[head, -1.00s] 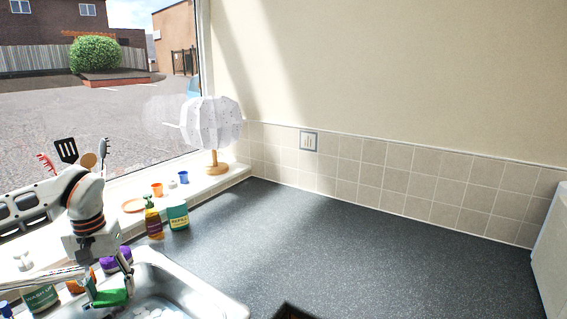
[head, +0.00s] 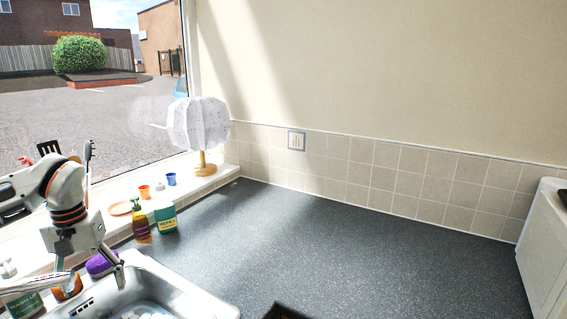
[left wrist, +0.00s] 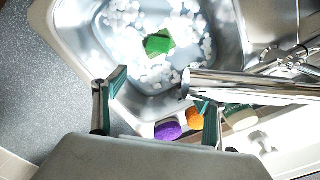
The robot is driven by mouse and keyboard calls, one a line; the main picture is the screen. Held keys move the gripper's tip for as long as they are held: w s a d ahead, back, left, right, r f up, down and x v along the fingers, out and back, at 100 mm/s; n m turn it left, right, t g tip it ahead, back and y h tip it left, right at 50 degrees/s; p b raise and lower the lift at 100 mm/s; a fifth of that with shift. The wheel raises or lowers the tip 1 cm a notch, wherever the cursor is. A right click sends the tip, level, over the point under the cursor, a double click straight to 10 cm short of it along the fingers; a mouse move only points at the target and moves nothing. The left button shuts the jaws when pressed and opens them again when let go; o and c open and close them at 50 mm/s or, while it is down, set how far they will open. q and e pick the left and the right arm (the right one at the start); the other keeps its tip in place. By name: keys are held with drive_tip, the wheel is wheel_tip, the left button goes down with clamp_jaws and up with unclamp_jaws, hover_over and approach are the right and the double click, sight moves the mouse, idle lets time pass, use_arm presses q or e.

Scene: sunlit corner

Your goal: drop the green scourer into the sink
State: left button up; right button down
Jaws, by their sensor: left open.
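The green scourer (left wrist: 158,42) shows in the left wrist view inside the sink basin, among white foam. It is not visible in the head view. The metal sink (head: 190,292) is at the lower left of the head view, and its rim and basin also fill the upper part of the left wrist view (left wrist: 70,35). My left gripper (head: 92,272) is over the sink's back left side. Its fingers are spread and empty, with the scourer apart from them, beyond the fingertips (left wrist: 160,97). My right gripper is not in view.
A metal tap (left wrist: 255,86) reaches over the sink. A purple sponge (left wrist: 168,131), an orange item (left wrist: 194,119) and a wash-up container (head: 22,305) stand behind it. A soap bottle (head: 140,227) and green refill tub (head: 166,218) are near the sill. The dark worktop (head: 330,240) is mostly clear.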

use_arm(q)
wheel_tip(320, 180, up, 9)
idle(0.4)
drive_tip(key=shift+f, duration=0.1)
